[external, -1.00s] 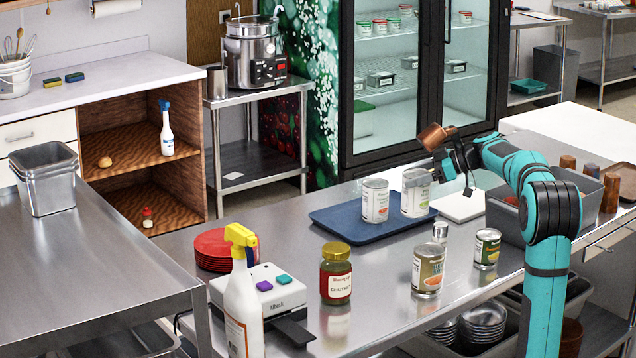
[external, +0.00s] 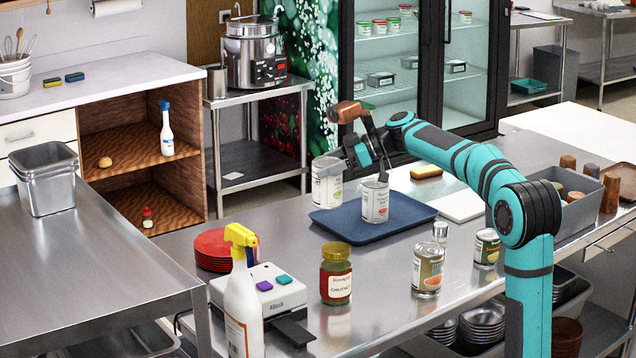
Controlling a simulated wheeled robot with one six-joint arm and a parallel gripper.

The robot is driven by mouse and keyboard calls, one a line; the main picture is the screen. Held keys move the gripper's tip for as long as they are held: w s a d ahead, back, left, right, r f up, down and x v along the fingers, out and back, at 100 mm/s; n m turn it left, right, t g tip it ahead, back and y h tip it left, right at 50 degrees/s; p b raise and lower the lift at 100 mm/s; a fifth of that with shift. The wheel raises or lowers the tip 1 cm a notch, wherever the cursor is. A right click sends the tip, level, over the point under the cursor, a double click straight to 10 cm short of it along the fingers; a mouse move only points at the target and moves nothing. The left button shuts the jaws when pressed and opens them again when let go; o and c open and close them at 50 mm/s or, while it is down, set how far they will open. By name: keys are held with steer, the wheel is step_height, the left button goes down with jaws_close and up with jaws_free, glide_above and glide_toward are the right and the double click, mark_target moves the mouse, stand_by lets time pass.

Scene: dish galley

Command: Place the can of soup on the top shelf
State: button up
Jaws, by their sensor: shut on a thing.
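My gripper (external: 338,164) is shut on a large can with a white label (external: 326,188). It holds the can upright, beside the left back edge of the blue tray (external: 408,219) and seemingly raised above the counter. A second can with a similar white label (external: 375,203) stands on the tray, just right of the held can. The labels are too small to read. At the left, an open wooden cabinet has a top shelf (external: 135,157), which bears a spray bottle (external: 167,135) and a small round tan item (external: 105,162).
The cabinet's lower shelf (external: 165,212) holds a small red-capped bottle. On the counter stand a chutney jar (external: 336,275), two other cans (external: 428,270) (external: 487,248), red plates (external: 212,250) and a yellow-topped spray bottle (external: 243,300). A steel rack with a cooker (external: 253,60) stands right of the cabinet.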

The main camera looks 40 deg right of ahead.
steer(key=s+a+r+n+g+y, duration=0.1)
steer(key=a+r, duration=0.2)
steer(key=a, duration=0.9)
steer(key=a+r+n+g, duration=0.1)
steer(key=a+r, duration=0.2)
steer(key=a, duration=0.9)
steer(key=s+a+r+n+g+y, duration=0.1)
steer(key=a+r+n+g, duration=0.15)
steer(key=a, duration=0.95)
steer(key=s+a+r+n+g, duration=0.1)
steer(key=s+a+r, duration=0.2)
steer(key=s+a, duration=0.5)
steer(key=s+a+r+g, duration=0.1)
steer(key=s+a+r, duration=0.15)
steer(key=a, duration=0.95)
steer(key=s+a+r+n+g, duration=0.1)
steer(key=s+a+r, duration=0.2)
steer(key=s+a, duration=0.55)
step_height(320, 180, down, 10)
steer(key=w+a, duration=0.1)
steer(key=w, duration=0.1)
steer(key=shift+a+f, duration=0.15)
steer(key=shift+a, duration=0.25)
steer(key=o, duration=1.4)
steer(key=shift+f, duration=0.15)
steer(key=shift+o, duration=0.2)
